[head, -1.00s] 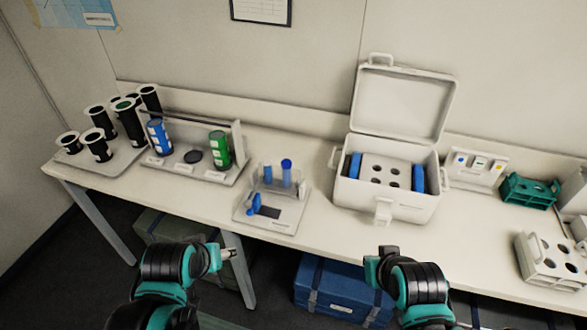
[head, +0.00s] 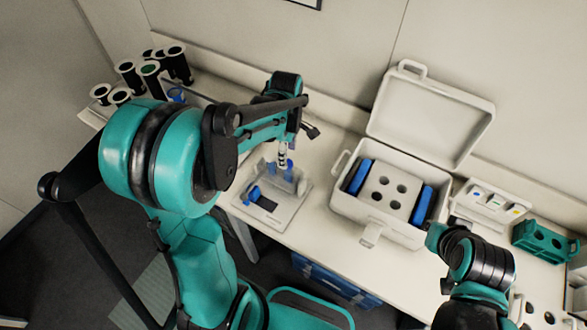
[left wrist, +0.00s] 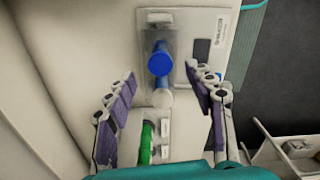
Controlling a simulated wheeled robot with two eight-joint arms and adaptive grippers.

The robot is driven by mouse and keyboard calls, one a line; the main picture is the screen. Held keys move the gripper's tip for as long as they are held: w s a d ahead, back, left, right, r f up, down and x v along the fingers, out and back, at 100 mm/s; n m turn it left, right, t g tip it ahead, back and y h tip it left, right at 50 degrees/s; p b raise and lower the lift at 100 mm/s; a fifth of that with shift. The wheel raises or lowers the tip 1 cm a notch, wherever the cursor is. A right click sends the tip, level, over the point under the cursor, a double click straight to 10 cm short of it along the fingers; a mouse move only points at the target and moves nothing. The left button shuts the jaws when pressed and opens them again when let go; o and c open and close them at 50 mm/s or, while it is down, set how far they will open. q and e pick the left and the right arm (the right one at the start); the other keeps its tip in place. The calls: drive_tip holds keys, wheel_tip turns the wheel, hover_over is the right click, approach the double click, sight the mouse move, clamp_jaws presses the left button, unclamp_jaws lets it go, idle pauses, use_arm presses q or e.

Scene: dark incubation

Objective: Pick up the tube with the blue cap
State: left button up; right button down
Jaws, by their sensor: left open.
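The tube with the blue cap stands upright in a clear stand on a pale base (head: 285,213). In the left wrist view its round blue cap (left wrist: 159,61) is seen from above, ahead of my fingertips. In the head view the tube is partly hidden by my left gripper (head: 283,152), which is above the stand. In the left wrist view the left gripper (left wrist: 163,88) is open, its purple pads on either side of the cap's line, nothing held. My right arm is at the right, in front of the white box; its gripper's opening is not clear.
The open white box (head: 385,212) with blue packs stands right of the stand. A teal rack (head: 541,240) is farther right. Black cylinders (head: 128,73) stand at the far left. A green container (left wrist: 147,142) shows low in the left wrist view.

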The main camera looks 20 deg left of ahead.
sight(288, 173)
use_arm(q)
wheel_tip(288, 173, down, 6)
drive_tip(key=shift+a+b, duration=0.1)
drive_tip(key=shift+b, duration=0.35)
clamp_jaws()
